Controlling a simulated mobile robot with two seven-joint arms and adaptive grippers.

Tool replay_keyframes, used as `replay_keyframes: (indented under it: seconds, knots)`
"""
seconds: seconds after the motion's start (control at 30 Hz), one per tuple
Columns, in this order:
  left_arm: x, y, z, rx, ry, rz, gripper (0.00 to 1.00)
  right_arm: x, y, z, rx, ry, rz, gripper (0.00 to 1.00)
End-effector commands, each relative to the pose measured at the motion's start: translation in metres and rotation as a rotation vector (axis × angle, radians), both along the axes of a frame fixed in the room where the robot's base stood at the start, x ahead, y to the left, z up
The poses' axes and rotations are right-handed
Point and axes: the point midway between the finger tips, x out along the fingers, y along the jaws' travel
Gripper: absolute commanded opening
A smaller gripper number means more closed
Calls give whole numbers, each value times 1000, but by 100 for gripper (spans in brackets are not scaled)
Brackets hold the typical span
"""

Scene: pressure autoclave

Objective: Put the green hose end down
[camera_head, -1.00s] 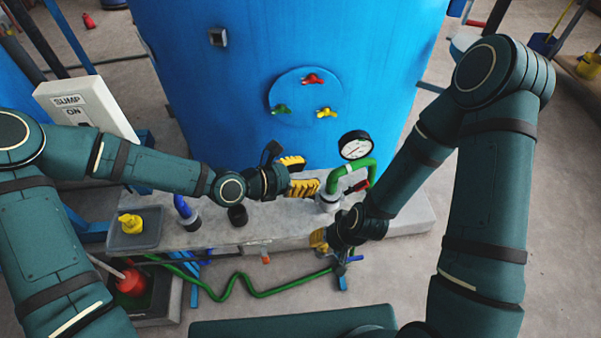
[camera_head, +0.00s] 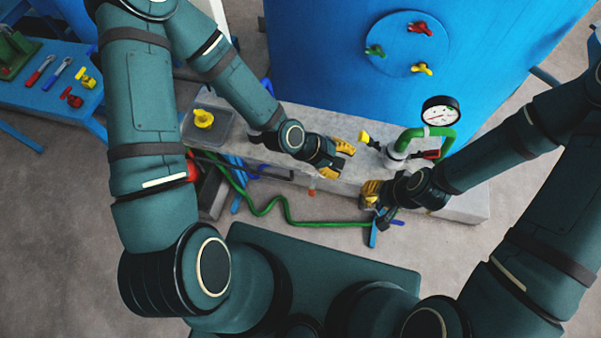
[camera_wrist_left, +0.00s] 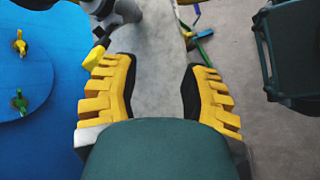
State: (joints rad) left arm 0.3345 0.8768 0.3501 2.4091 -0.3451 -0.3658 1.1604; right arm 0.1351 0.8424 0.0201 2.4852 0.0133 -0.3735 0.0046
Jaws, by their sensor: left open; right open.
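The green hose (camera_head: 275,206) runs across the floor in front of the grey plinth. Its right end lies near a blue bracket (camera_head: 373,236), close below my right gripper (camera_head: 370,200). The gripper partly hides that spot, and I cannot tell whether hose and fingers touch. A green piece by a blue bar also shows in the left wrist view (camera_wrist_left: 204,33). My right gripper is open, with one yellow finger plainly visible. My left gripper (camera_head: 340,160) is open and empty above the plinth, left of the green pipe. Its spread fingers show in the left wrist view (camera_wrist_left: 160,65).
The plinth (camera_head: 350,183) carries a green bent pipe (camera_head: 410,133) with a gauge (camera_head: 440,111), a yellow handle (camera_head: 367,138) and a grey tray (camera_head: 192,125) holding a yellow part (camera_head: 203,118). The blue vessel (camera_head: 330,60) stands behind. A blue bench (camera_head: 50,92) with tools is at left.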

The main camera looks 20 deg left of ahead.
Motion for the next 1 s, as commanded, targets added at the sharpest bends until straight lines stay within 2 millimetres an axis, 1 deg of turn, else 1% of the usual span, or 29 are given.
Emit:
replay_keyframes:
  seconds: [0.03, 0.2, 0.4, 0.5, 0.67, 0.9, 1.0]
  knots:
    - [-6, 8, -8, 63, -39, -64, 45, 0, 0, 0, 0, 0, 0, 47]
    - [-22, 39, -31, 271, -171, -305, 45, 0, 0, 0, 0, 0, 0, 47]
    - [-38, 73, -47, 454, -269, -558, 45, 0, 0, 0, 0, 0, 0, 47]
    - [-42, 83, -50, 505, -293, -638, 45, 0, 0, 0, 0, 0, 0, 47]
    - [-44, 90, -52, 536, -309, -691, 45, 0, 0, 0, 0, 0, 0, 47]
    - [-44, 90, -52, 536, -311, -694, 45, 0, 0, 0, 0, 0, 0, 47]
    - [-45, 89, -58, 535, -310, -695, 45, 0, 0, -6, 0, 1, 1, 47]
